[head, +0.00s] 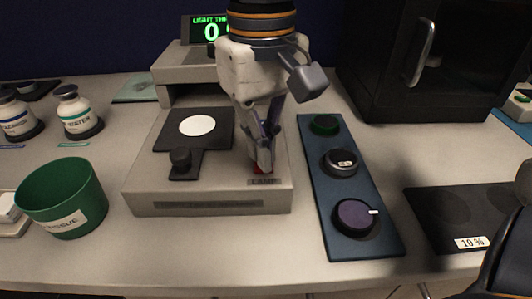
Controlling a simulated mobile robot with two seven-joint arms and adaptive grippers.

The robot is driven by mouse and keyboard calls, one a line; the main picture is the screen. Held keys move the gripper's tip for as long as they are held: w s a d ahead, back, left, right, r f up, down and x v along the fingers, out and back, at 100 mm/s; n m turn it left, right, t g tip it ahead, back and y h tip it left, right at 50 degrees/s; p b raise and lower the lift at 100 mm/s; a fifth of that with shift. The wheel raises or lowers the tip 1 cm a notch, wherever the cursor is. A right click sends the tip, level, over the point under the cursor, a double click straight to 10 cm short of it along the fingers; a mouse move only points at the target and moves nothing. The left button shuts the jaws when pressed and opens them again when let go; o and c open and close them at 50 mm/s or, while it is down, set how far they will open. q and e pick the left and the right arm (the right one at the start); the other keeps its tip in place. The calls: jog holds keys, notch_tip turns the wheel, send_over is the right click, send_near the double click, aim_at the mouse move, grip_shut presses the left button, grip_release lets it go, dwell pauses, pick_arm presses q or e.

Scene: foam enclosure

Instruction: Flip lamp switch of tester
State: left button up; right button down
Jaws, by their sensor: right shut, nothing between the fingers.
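The lamp switch (257,169) shows as a bit of red above the "LAMP" label (264,182). My right gripper (262,165) points down with its fingers shut and empty, right at the switch, covering most of it. I cannot tell the switch's position or whether the fingertips touch it. My left gripper is not in view.
A blue tray (375,220) with several round pieces lies right of the tester. A green tissue bin (60,195) and two white bottles (75,110) stand left. A dark cabinet (390,60) is at back right. A black mat (450,205) marked "10 %" lies at right.

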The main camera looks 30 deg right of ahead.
jog(key=shift+r+p, duration=0.4)
jog(key=shift+r, duration=2.75)
